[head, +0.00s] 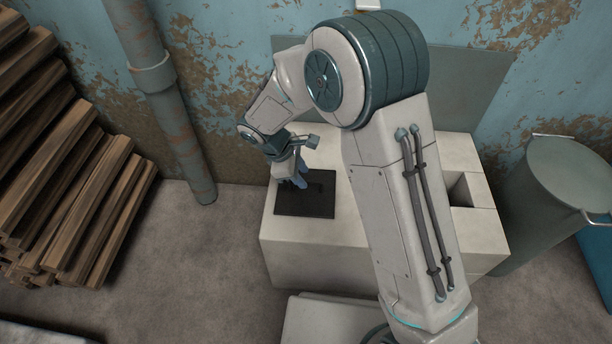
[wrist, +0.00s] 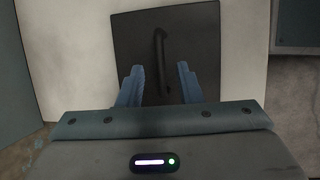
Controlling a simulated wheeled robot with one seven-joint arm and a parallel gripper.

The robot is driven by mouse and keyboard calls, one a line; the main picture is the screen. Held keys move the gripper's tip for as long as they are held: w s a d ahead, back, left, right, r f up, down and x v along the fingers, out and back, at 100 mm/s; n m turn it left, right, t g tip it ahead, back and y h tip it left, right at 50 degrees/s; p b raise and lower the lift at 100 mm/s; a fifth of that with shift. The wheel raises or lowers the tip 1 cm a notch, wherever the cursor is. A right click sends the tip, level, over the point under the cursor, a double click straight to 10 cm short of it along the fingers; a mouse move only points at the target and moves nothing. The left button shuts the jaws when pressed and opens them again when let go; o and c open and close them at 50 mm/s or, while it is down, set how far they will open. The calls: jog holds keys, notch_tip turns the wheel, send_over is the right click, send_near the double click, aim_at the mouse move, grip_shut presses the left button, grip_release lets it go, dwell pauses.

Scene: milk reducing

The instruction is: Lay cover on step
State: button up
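The cover (head: 306,208) is a dark square plate lying flat on the left part of the pale block's top. In the wrist view the cover (wrist: 198,40) has a raised dark bar handle (wrist: 160,60) across its middle. My gripper (head: 299,183) is over the cover, pointing down. In the wrist view its two blue fingers (wrist: 160,82) are apart, with the lower end of the handle showing between or just beyond them. I cannot tell whether they reach its height. A low pale step (head: 325,320) stands on the floor in front of the block, partly hidden by my arm.
The pale block (head: 310,250) has a square opening (head: 461,190) on its right side. A grey-green metal bin (head: 550,205) stands to the right. Stacked timber (head: 75,200) and a wall pipe (head: 165,100) are at left. Floor (head: 195,260) between timber and block is clear.

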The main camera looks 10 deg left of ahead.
jog(key=p+v, duration=0.2)
jog(key=v, duration=0.6)
jog(key=s+d+r+m+g+y, duration=0.15)
jog(key=d+r+m, duration=0.25)
jog(key=d, duration=0.4)
jog(key=s+d+r+m, duration=0.2)
jog(key=d+r+m, duration=0.2)
jog(key=d, duration=0.4)
jog(key=s+d+r+m+y, duration=0.3)
jog(key=s+d+m, duration=0.7)
jog(key=s, duration=0.2)
jog(key=shift+d+t, duration=0.4)
jog(key=shift+t, duration=0.05)
jog(key=shift+s+f, duration=0.1)
